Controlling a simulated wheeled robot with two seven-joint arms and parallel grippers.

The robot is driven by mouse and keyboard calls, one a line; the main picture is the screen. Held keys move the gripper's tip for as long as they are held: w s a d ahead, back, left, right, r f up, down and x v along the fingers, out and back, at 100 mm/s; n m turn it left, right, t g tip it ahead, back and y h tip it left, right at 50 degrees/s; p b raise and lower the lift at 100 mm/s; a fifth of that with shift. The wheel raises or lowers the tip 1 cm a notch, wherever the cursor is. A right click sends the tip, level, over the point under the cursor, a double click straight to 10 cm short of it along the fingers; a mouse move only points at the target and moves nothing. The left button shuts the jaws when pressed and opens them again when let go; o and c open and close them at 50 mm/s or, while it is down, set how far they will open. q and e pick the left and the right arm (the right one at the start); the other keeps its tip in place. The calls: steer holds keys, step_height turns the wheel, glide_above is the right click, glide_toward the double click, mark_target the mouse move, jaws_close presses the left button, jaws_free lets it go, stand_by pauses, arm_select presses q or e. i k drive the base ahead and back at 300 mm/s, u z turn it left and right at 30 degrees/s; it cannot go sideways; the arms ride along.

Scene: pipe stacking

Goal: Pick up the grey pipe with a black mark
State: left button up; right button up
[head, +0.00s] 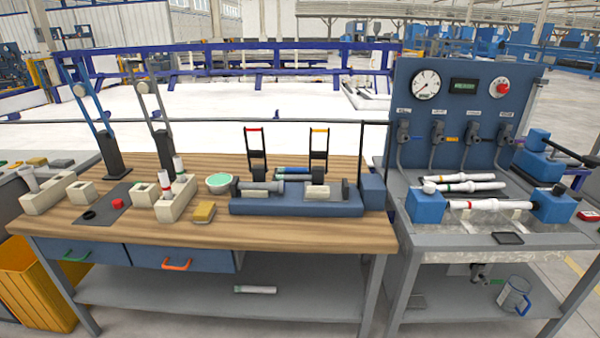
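I cannot make out for certain a grey pipe with a black mark. A short greyish pipe piece (260,187) lies in the left part of the blue clamp fixture (295,207) on the wooden bench, but no clear black mark shows on it. Pale upright pipes with red bands, such as the front one (166,186), stand in a cream holder block (174,208). Another pale pipe (29,179) leans in a block at the far left. A pale pipe (255,289) with a small green mark lies on the lower shelf. Neither of my grippers is in view.
The wooden bench (330,236) has a clear front edge. A green-filled bowl (219,183) and a yellow sponge (204,212) sit left of the fixture. The grey test bench at right holds a red-banded pipe (490,205) between blue blocks, beneath a gauge panel (462,84).

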mark_target(286, 178)
steer(key=k, duration=1.3)
steer(key=u, duration=0.4)
steer(key=i, duration=0.55)
steer(key=u, duration=0.65)
steer(key=i, duration=1)
steer(key=z, duration=0.5)
steer(key=i, duration=0.9)
steer(key=z, duration=0.8)
